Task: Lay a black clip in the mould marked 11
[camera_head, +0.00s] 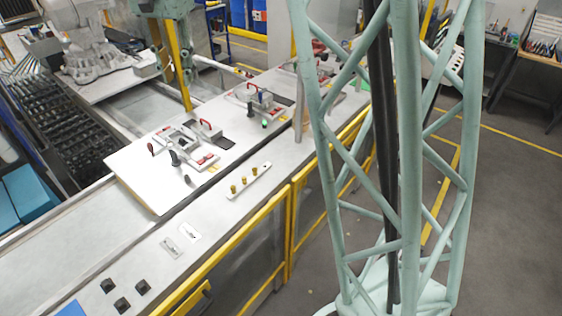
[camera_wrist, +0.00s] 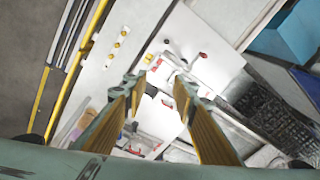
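My gripper (camera_wrist: 158,90) shows in the wrist view with its two yellow-padded fingers apart and nothing between them. It hangs above the workbench, pointing at the white board and its fixtures. The head view does not show it. On the white board (camera_head: 142,180) stands a fixture (camera_head: 190,145) with red handles, probably a mould; a second similar fixture (camera_head: 262,103) is farther back. Small dark pieces stand near the front fixture, one upright (camera_head: 173,157) and one lower (camera_head: 187,180). I cannot tell which is a black clip. No number 11 is legible.
A white strip with yellow pegs (camera_head: 248,180) lies beside the board. A yellow-framed guard (camera_head: 290,225) runs along the bench edge. A dark conveyor (camera_head: 60,130) is at left.

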